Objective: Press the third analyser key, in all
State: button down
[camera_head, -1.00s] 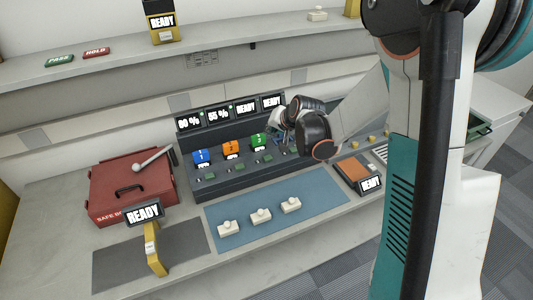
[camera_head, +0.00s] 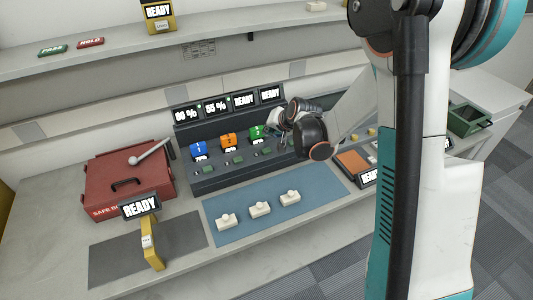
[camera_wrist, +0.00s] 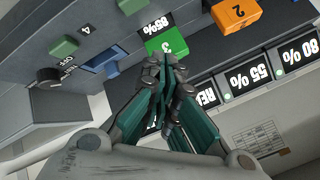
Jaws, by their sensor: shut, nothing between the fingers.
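The dark analyser console (camera_head: 228,178) stands at the back of the bench with a row of small green keys (camera_head: 237,160) along its front. A blue block marked 1 (camera_head: 198,149), an orange block marked 2 (camera_head: 228,140) and a green block marked 3 (camera_head: 257,132) sit in its bays. My gripper (camera_head: 283,134) is shut and empty at the right end of the console. In the wrist view my fingertips (camera_wrist: 168,68) are in front of the green block (camera_wrist: 168,44); contact cannot be told. A green key (camera_wrist: 63,47) beside the 4 shows left of them.
Screens along the console top read 80 % (camera_head: 187,114), 55 % (camera_head: 216,107) and READY (camera_head: 244,101). A red case (camera_head: 112,190) stands left. A blue mat (camera_head: 238,230) with white pieces lies in front. A black knob (camera_wrist: 48,77) shows in the wrist view.

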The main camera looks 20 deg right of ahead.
aim_at(269, 149)
jog(key=shift+f+b, duration=1.75)
jog(key=shift+f, duration=1)
jog(key=shift+f+b, duration=0.4)
jog(key=shift+b, duration=0.05)
jog(key=shift+f+b, duration=0.45)
jog(key=shift+r, duration=0.1)
jog(key=shift+r+p, duration=0.55)
jog(key=shift+r, duration=0.3)
jog(key=shift+r+p, duration=1.55)
jog(key=shift+r, duration=0.95)
